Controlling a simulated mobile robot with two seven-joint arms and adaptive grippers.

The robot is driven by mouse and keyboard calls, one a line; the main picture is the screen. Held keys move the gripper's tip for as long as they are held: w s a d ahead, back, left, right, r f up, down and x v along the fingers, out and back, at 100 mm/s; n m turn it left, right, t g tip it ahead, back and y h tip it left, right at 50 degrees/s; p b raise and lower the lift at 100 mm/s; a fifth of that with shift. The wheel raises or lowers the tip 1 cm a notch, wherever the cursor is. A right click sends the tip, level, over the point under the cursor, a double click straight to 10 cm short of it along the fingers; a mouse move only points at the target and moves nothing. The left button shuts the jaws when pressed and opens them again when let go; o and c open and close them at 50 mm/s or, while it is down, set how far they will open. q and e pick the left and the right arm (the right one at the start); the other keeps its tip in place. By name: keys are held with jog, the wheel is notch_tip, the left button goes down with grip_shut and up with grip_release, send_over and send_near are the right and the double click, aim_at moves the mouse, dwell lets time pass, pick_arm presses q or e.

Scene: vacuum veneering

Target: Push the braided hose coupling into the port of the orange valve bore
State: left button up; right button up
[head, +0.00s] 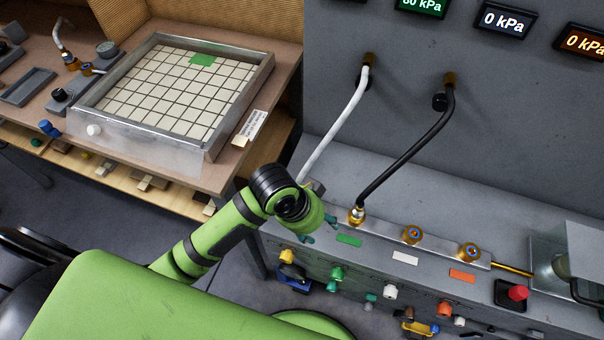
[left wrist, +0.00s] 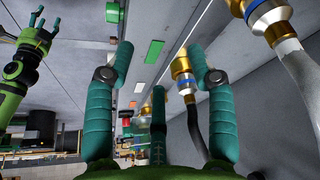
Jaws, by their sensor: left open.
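The manifold (head: 385,240) on the grey bench carries a white hose (head: 338,125) and a black hose (head: 410,150). I cannot tell which hose is braided. The black hose's brass coupling (head: 357,214) stands at the manifold. The white hose's lower end is hidden behind my left arm in the head view. In the left wrist view, a near coupling with a blue ring (left wrist: 268,14) joins a pale hose. A blue-centred brass port (head: 470,252) sits beside the orange label (head: 462,276). My left gripper (head: 318,231) is open and empty beside the manifold's left end. My right gripper (left wrist: 40,38) has spread fingers.
Another blue-centred port (head: 412,234) sits by the white label (head: 405,258). A red knob (head: 517,293) and a metal box (head: 572,260) stand at the right. Coloured knobs line the bench front. A framed tile grid (head: 165,90) lies on the wooden table at left.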

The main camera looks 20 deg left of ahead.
pick_arm(q)
jog(key=w+a+r+m+y, duration=0.1)
jog(key=w+m, duration=0.1)
jog(key=w+a+r+m+g+y, duration=0.1)
jog(key=w+a, duration=0.1)
jog(key=w, duration=0.1)
jog(key=w+a+r+m+g+y, duration=0.1)
jog(key=w+a+r+m, duration=0.1)
jog(key=shift+w+r+m, duration=0.1)
jog(key=shift+w+m, duration=0.1)
jog(key=shift+m, duration=0.1)
jog(key=shift+w+a+r+y, duration=0.15)
jog(key=shift+a+y, duration=0.15)
jog(key=shift+a, duration=0.2)
jog(key=shift+f+p, duration=0.4)
jog(key=shift+f, duration=3.05)
pick_arm(e)
jog(key=shift+d+r, duration=0.4)
pick_arm(q)
grip_shut()
jog(key=shift+r, duration=0.1)
pick_arm(e)
jog(key=shift+r, duration=0.1)
jog(key=shift+r, duration=0.1)
pick_arm(q)
jog(key=shift+r+p, duration=1.85)
jog(key=shift+p, duration=0.6)
pick_arm(e)
jog(key=shift+r, duration=2.25)
